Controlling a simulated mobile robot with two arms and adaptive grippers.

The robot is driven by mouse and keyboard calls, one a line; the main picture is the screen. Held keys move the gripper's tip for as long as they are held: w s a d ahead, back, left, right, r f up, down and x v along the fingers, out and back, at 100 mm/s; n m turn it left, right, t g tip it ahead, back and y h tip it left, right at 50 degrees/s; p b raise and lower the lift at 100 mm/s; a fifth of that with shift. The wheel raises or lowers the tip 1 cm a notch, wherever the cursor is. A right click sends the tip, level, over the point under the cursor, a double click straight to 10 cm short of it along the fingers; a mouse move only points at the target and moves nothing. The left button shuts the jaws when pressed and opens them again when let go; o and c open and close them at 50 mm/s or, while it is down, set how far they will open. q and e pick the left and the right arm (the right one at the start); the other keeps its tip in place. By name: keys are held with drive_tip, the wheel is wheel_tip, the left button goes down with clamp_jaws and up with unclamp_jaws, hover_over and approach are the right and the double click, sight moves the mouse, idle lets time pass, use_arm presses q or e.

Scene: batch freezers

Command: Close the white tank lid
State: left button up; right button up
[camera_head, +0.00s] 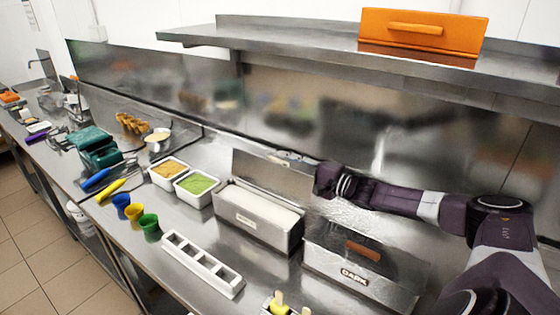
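The white tank (250,229) is a metal box on the counter, filled with white contents, with a small label on its front. Its metal lid (262,177) stands raised along the back edge, so the tank is open. My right arm comes in from the right, and my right gripper (324,178) is at the lid's upper right end, close to its edge. I cannot tell whether it touches the lid. Its fingers are dark and small here, so their opening is unclear. My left gripper is not in view.
A tank labelled DARK (353,277) stands right of the white tank. Tubs of orange-brown (168,171) and green (197,184) food stand to the left. A white slotted holder (202,264) lies in front. A shelf (300,44) with an orange box (423,31) hangs above.

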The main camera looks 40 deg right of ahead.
drive_tip(key=shift+x, duration=1)
clamp_jaws()
